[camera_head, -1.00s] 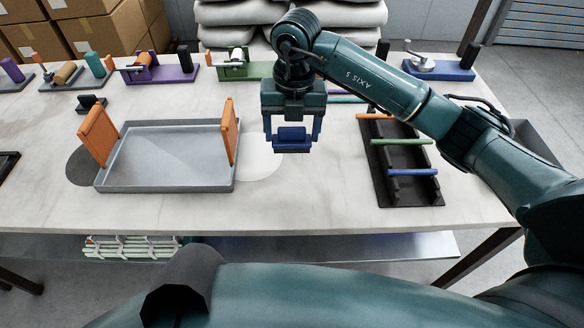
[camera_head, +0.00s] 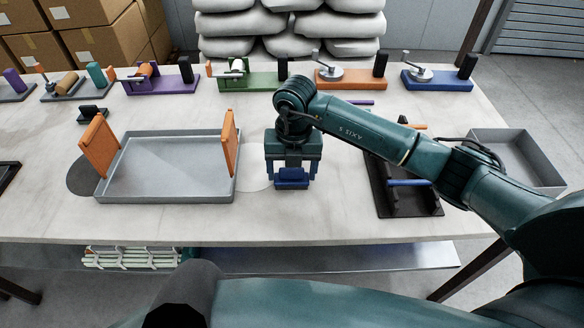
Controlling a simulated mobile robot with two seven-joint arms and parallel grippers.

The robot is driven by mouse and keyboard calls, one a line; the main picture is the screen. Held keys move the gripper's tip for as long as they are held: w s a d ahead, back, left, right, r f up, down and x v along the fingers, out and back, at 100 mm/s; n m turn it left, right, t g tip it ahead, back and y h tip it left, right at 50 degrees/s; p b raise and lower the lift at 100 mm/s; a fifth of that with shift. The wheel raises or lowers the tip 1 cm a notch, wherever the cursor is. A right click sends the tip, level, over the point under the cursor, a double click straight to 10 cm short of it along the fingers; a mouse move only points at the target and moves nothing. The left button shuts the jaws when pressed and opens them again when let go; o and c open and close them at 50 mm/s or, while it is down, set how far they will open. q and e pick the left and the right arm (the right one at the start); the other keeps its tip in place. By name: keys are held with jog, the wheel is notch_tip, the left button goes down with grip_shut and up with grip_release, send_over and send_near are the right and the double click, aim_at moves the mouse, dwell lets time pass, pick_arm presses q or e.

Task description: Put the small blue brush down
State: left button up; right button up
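The small blue brush (camera_head: 292,183) is between the fingers of my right gripper (camera_head: 292,174), low over the bare table right of the grey tray. The gripper points straight down and its fingers flank the brush on both sides. Whether the brush touches the table cannot be told from this angle. My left gripper is not in view.
The grey tray (camera_head: 165,191) with two upright orange plates (camera_head: 98,146) stands left of the gripper. A black rack (camera_head: 412,205) holding a blue rod (camera_head: 408,183) is to the right, partly behind my arm. Several coloured fixtures line the back edge. A pale disc (camera_head: 254,178) lies beside the tray.

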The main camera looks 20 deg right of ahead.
aim_at(294, 170)
jog(key=o, duration=0.5)
jog(key=shift+c, duration=0.2)
jog(key=shift+r, duration=0.1)
jog(key=shift+r, duration=0.2)
notch_tip(294, 170, up, 12)
jog(key=shift+d+b, duration=0.15)
jog(key=shift+b, duration=0.15)
jog(key=shift+s+f, duration=0.15)
jog(key=shift+f, duration=0.05)
